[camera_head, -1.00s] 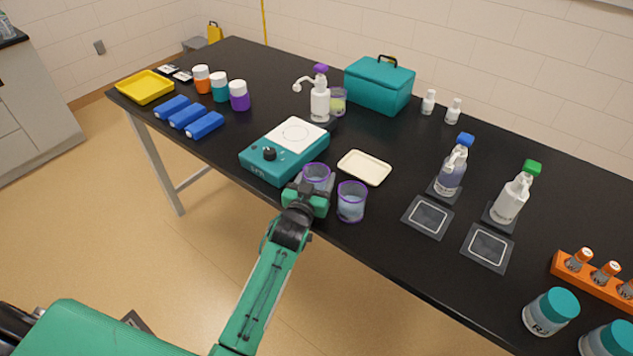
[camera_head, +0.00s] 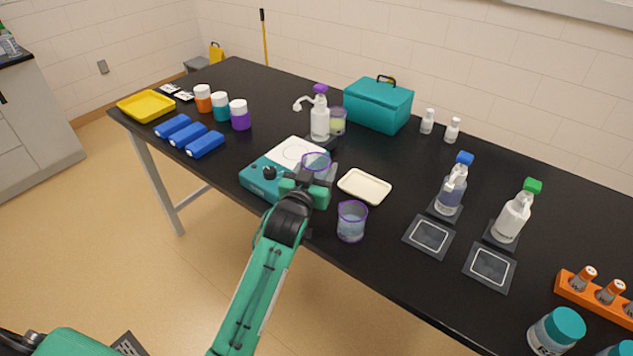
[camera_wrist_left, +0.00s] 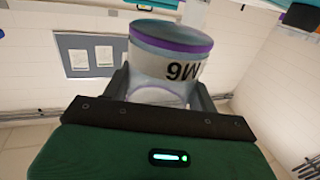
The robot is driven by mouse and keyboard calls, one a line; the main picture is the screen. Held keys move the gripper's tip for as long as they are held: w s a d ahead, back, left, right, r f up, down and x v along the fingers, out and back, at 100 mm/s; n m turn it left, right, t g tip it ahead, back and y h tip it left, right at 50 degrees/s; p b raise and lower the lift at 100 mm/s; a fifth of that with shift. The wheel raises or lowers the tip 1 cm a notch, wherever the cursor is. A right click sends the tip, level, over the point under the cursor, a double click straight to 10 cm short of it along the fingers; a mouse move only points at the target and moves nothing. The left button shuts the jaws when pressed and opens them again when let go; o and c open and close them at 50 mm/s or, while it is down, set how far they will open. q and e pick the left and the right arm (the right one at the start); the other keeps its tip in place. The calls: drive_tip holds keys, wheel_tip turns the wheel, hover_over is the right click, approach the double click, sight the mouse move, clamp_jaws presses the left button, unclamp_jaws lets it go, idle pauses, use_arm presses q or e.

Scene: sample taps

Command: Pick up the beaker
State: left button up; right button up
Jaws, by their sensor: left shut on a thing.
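The left wrist view shows the beaker (camera_wrist_left: 165,75) between the two fingers, with a purple band and dark lettering. My left gripper is shut on it. A second purple-rimmed beaker (camera_head: 351,224) with bluish contents stands on the table to the right of the gripper. My right gripper is not in view.
The teal stirrer (camera_head: 258,178) is just behind and left of the gripper. A cream tray (camera_head: 365,187) lies to the right. A purple-capped dispenser (camera_head: 319,122) and another beaker (camera_head: 338,121) stand behind. Dispenser bottles (camera_head: 452,190) and dark pads (camera_head: 429,236) are farther right.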

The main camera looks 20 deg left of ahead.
use_arm(q)
drive_tip(key=shift+r, duration=4.8)
drive_tip(key=s+a+f, duration=0.1)
drive_tip(key=s+f, duration=0.6)
drive_tip(key=s, duration=0.3)
drive_tip(key=s+a+f, duration=0.1)
drive_tip(key=s+f, duration=0.7)
drive_tip(key=s, duration=0.3)
drive_tip(key=shift+s+f+y, duration=0.15)
drive_tip(key=shift+s+y, duration=0.15)
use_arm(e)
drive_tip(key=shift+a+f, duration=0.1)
